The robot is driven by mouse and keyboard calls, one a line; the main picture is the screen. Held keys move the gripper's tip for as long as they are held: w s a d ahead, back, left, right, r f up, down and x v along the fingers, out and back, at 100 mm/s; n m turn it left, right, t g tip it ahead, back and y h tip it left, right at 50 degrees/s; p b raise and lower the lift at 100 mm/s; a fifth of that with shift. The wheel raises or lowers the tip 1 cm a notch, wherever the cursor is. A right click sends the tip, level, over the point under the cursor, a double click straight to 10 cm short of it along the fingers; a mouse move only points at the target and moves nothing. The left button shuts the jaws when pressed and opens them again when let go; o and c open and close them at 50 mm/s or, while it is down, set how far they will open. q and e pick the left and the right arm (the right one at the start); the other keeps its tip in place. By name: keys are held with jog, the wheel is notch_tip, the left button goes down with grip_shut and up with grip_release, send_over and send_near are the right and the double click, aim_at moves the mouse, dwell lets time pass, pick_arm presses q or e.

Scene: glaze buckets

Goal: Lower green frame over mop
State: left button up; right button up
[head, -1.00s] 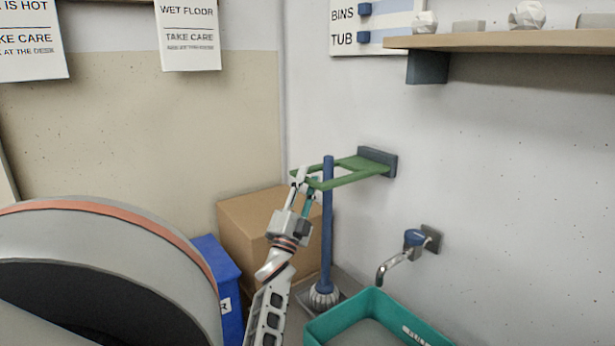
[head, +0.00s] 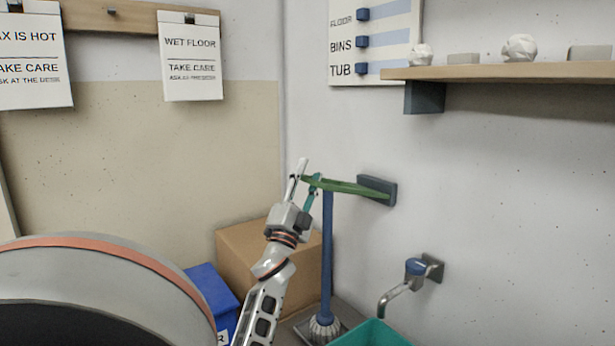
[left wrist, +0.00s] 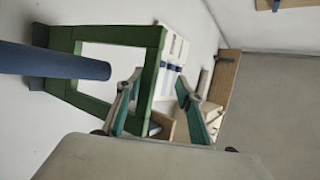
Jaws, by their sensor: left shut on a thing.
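The green frame (head: 345,187) is an open rectangle hinged on a dark wall bracket (head: 376,190). In the head view it shows nearly edge-on, its free end tilted up. My left gripper (head: 306,181) is shut on that free end; in the left wrist view its fingers (left wrist: 160,98) straddle the end bar of the frame (left wrist: 151,75). The mop stands upright, with a blue pole (head: 326,255) and a pale head (head: 324,328). The pole's top is at or just under the frame in the head view; its tip (left wrist: 98,69) overlaps the frame's opening in the wrist view. My right gripper is out of view.
A cardboard box (head: 265,265) and a blue bin (head: 212,292) stand left of the mop. A tap (head: 410,280) juts from the wall above a teal tub (head: 372,335). A wooden shelf (head: 500,72) is at upper right.

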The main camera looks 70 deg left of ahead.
pick_arm(q)
jog(key=shift+s+r, duration=0.1)
jog(key=shift+r, duration=0.1)
jog(key=s+d+f, duration=0.1)
jog(key=d+f, duration=0.3)
jog(key=f, duration=0.4)
jog(key=shift+s+b, duration=0.15)
jog(key=shift+b, duration=0.15)
dwell(0.4)
dwell(0.4)
